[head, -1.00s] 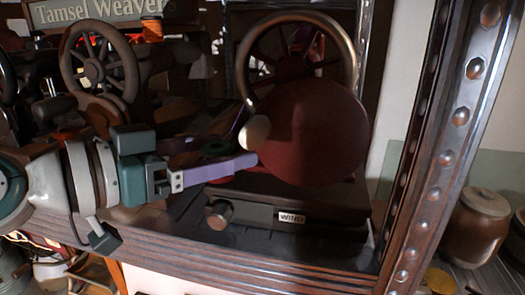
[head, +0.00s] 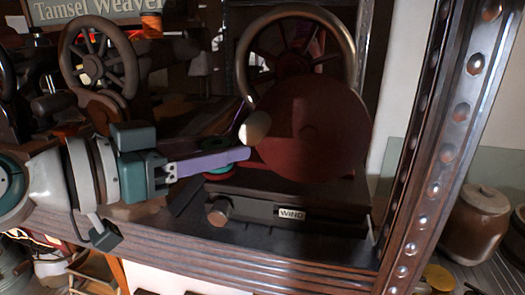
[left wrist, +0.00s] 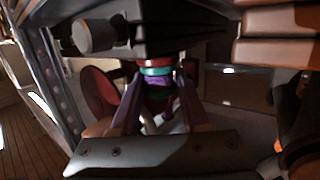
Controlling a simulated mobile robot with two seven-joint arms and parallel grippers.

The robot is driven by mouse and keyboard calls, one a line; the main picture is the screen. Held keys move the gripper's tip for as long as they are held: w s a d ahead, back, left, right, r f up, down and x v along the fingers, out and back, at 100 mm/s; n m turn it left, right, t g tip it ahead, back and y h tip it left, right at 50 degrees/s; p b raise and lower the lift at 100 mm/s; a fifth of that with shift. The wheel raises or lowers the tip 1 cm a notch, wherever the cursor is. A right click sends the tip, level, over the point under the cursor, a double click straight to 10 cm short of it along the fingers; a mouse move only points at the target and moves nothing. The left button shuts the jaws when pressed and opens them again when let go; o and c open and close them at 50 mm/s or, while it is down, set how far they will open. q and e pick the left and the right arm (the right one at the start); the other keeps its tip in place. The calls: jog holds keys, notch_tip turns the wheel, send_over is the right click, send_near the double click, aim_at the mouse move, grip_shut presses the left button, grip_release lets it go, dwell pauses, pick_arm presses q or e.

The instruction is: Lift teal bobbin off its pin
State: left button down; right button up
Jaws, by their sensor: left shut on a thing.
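My left gripper (head: 240,155) reaches in from the left with its purple fingers level, in front of the winder. A teal rim and a red part show just under that finger. In the left wrist view, the two fingers (left wrist: 158,84) close in on a teal band (left wrist: 157,70) with red against it. The pin is hidden, so I cannot tell whether the bobbin is clear of it. My right gripper is out of view.
The winder's dark base (head: 265,205) has a WIND label and a round knob (head: 219,211). A big red disc (head: 315,130), a spoked wheel (head: 338,35) and a pale handle (head: 254,127) stand close to the fingertips. A studded post (head: 440,140) rises at right.

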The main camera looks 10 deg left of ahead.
pick_arm(q)
jog(key=shift+r+p, duration=0.45)
jog(key=shift+r, duration=0.15)
notch_tip(320, 180, up, 2)
jog(key=shift+r+p, duration=0.15)
jog(key=shift+p, duration=0.55)
jog(key=f+p+v, duration=0.1)
jog(key=f+v, duration=0.1)
jog(key=v, duration=1.6)
jog(key=shift+f, duration=0.3)
jog(key=shift+s, duration=0.15)
